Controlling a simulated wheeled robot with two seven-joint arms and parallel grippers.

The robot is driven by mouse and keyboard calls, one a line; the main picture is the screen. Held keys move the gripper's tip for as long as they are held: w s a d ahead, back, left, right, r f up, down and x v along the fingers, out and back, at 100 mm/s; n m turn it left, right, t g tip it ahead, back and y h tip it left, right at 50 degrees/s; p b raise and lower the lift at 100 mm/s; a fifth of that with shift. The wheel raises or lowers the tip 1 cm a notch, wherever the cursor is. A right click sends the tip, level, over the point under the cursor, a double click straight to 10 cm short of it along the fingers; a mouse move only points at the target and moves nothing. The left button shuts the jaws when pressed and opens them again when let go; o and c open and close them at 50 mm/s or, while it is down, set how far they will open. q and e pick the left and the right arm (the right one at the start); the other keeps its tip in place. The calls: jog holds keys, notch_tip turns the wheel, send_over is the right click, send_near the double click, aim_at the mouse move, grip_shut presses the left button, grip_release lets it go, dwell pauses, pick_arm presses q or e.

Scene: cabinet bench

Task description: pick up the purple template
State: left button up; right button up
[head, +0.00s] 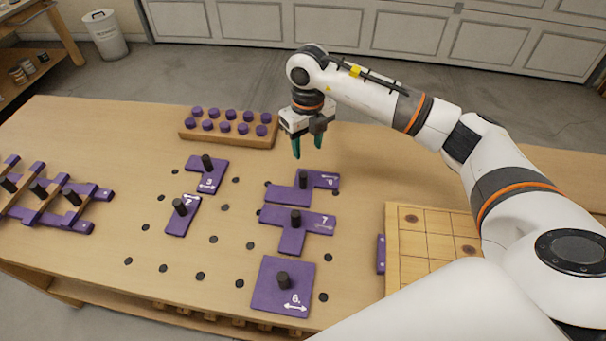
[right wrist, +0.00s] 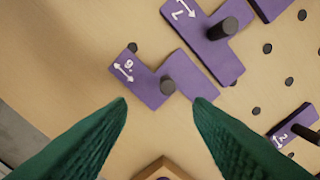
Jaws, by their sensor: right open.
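Several purple templates with black knobs lie on the bench. The zigzag template (head: 284,194) is nearest my right gripper (head: 308,150), which is open, empty and above the bench behind it. In the right wrist view, this template (right wrist: 149,90) lies just beyond the gap between the green fingertips (right wrist: 161,101), its knob roughly in line with the gap. The T-shaped template marked 7 (head: 270,216) is in front of it, and the square one (head: 266,290) is further front. The L-shaped one marked 3 (head: 213,178) and a small bar (head: 184,221) lie to the left. My left gripper is out of view.
A wooden block with purple pegs (head: 187,134) stands left of my right gripper. A wooden grid board (head: 413,245) lies at the right, a purple-and-wood rack (head: 62,222) at the far left.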

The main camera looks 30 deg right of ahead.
jog(key=p, duration=0.1)
send_over(303, 174)
jog(key=f, duration=0.4)
jog(key=shift+s+d+f, duration=0.3)
jog(key=shift+s+f, duration=0.1)
jog(key=shift+w+f, duration=0.1)
jog(key=shift+f, duration=0.2)
jog(key=f, duration=0.1)
jog(key=f+p, duration=0.1)
jog(key=f, duration=0.2)
jog(key=shift+w+a+f+p, duration=0.1)
jog(key=shift+w+a+p, duration=0.2)
jog(key=shift+p, duration=0.1)
jog(key=shift+f, duration=0.65)
jog(key=shift+c, duration=1)
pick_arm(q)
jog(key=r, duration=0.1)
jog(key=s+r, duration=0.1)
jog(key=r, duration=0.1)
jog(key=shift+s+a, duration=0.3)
pick_arm(e)
jog(key=shift+r, duration=0.1)
grip_shut()
